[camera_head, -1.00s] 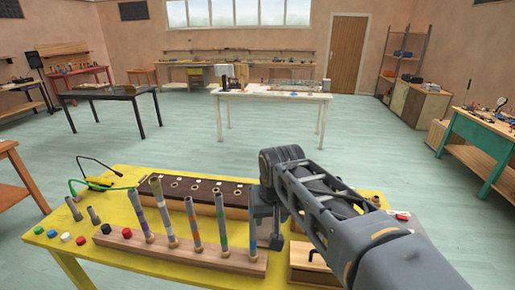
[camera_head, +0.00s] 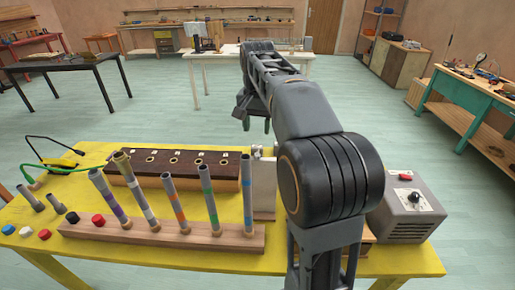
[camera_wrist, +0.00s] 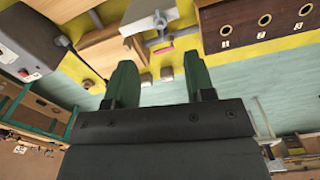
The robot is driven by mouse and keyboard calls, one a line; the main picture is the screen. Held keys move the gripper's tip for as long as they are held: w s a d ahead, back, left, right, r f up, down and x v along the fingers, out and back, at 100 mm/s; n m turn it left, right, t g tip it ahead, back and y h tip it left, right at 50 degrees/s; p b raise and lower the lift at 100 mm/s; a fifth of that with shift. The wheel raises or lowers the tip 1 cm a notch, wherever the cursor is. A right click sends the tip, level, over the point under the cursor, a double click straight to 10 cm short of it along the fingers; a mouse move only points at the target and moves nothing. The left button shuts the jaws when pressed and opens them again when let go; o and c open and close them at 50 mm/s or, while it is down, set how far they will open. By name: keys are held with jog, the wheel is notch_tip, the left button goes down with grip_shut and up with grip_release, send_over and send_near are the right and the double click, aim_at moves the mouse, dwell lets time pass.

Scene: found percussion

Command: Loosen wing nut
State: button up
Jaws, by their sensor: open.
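My gripper (camera_head: 256,119) hangs in the air above the far edge of the yellow table (camera_head: 300,258). In the wrist view its two green fingers (camera_wrist: 158,66) stand wide apart with nothing between them. A pale metal piece, perhaps the wing nut (camera_wrist: 160,20), shows beyond the fingertips, apart from them. In the head view a small pale metal part (camera_head: 258,152) sits at the top of a grey block (camera_head: 263,185), partly hidden by my arm. Its exact shape is too small to tell.
A wooden stand with several coloured tubes (camera_head: 209,199) and a dark board with holes (camera_head: 172,168) stand to the left. A grey box with a knob (camera_head: 408,208) stands at the right. A white table (camera_head: 205,72) is behind, across open floor.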

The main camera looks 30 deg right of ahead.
notch_tip(320, 180, down, 9)
jog(key=shift+f+b, duration=0.1)
jog(key=shift+b, duration=0.45)
jog(key=shift+c, duration=0.3)
grip_shut()
jog(key=shift+w+n+p, duration=0.1)
jog(key=shift+n+p, duration=0.3)
jog(key=shift+n, duration=1.6)
